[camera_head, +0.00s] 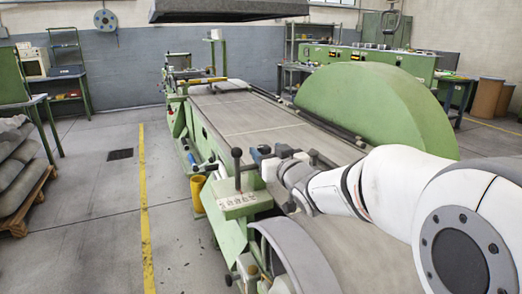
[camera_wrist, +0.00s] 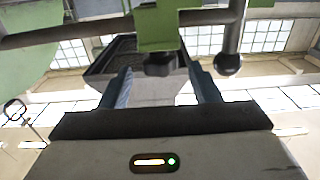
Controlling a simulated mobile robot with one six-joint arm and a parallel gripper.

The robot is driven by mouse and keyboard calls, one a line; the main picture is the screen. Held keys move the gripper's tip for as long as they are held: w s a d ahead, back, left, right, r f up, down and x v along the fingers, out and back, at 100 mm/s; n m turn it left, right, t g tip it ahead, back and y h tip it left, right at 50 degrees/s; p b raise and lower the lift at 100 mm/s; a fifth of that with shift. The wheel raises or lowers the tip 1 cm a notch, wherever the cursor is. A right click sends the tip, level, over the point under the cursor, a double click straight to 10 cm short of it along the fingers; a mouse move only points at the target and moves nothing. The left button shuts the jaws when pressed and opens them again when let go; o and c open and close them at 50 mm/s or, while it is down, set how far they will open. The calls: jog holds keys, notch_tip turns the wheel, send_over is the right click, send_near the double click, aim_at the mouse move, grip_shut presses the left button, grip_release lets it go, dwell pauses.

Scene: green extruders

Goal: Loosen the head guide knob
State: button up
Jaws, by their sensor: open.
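A dark lobed knob (camera_wrist: 160,64), which looks like the head guide knob, sits at the end of a green bracket (camera_wrist: 158,28) in the wrist view. My gripper (camera_wrist: 160,72) has its two blue-grey fingers apart, one to each side of this knob in the picture. I see no finger touching it, and how far the tips are from it in depth is unclear. In the head view my gripper (camera_head: 261,152) is at the near end of the green machine, just right of an upright lever with a black ball (camera_head: 237,153). I cannot make out the lobed knob there.
In the wrist view a dark bar (camera_wrist: 70,34) crosses above the fingers, and a rod with a black ball (camera_wrist: 228,64) hangs close to the right finger. A large green rounded cover (camera_head: 365,105) stands beside the long machine bed (camera_head: 245,115).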

jog(key=shift+x, duration=1.5)
jog(key=shift+c, duration=0.4)
jog(key=c, duration=0.9)
